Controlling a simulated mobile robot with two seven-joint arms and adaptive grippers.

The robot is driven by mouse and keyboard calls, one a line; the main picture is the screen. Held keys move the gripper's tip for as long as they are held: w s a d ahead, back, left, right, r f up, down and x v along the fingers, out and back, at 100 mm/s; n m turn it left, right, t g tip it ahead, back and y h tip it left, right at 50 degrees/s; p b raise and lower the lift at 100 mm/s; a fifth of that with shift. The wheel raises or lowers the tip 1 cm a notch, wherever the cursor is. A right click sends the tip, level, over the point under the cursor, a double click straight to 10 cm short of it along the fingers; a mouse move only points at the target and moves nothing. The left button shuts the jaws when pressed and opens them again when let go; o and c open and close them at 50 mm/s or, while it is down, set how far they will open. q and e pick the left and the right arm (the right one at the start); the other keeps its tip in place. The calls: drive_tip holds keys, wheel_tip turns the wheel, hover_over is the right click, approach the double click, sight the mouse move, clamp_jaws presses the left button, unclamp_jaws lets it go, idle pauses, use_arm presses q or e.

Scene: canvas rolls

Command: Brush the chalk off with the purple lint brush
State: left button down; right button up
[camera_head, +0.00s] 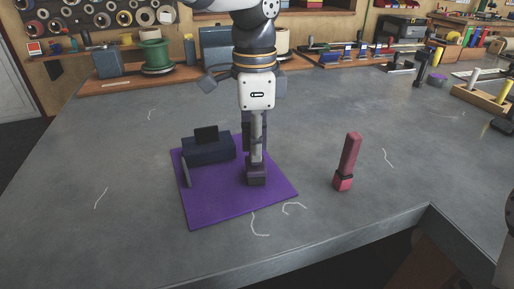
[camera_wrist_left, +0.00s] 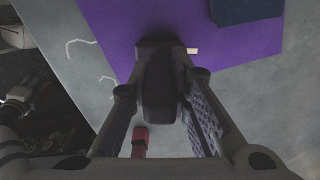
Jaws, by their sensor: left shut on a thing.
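My left gripper (camera_head: 256,140) points down over the purple cloth (camera_head: 215,208) and is shut on a brush. The brush (camera_head: 257,177) is upright, with its dark purplish head at the cloth near its right side. In the left wrist view the brush (camera_wrist_left: 160,46) sits between the fingers (camera_wrist_left: 162,88), its head over the purple cloth (camera_wrist_left: 115,22). A small pale piece (camera_wrist_left: 193,50), perhaps chalk, shows right beside the head; the head view hides it. Whether the brush presses on the cloth I cannot tell. My right gripper does not show.
A navy box-like thing (camera_head: 208,151) sits on the cloth's back left. Pale curly threads (camera_head: 293,207) lie on the grey table (camera_head: 110,155). The table's front edge is close. Spools and tools line the back.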

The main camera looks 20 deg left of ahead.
use_arm(q)
drive_tip(key=shift+w+a, duration=0.1)
drive_tip(key=shift+w, duration=0.1)
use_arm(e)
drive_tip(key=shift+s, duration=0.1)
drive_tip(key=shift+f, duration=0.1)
use_arm(q)
drive_tip(key=shift+w+a+f+b, duration=0.15)
drive_tip(key=shift+w+a, duration=0.1)
drive_tip(key=shift+w, duration=0.35)
drive_tip(key=shift+w+a+f+b, duration=0.1)
drive_tip(key=shift+w+a+b, duration=0.1)
drive_tip(key=shift+w, duration=0.35)
drive_tip(key=shift+w+a+r, duration=0.1)
drive_tip(key=shift+w+r, duration=0.1)
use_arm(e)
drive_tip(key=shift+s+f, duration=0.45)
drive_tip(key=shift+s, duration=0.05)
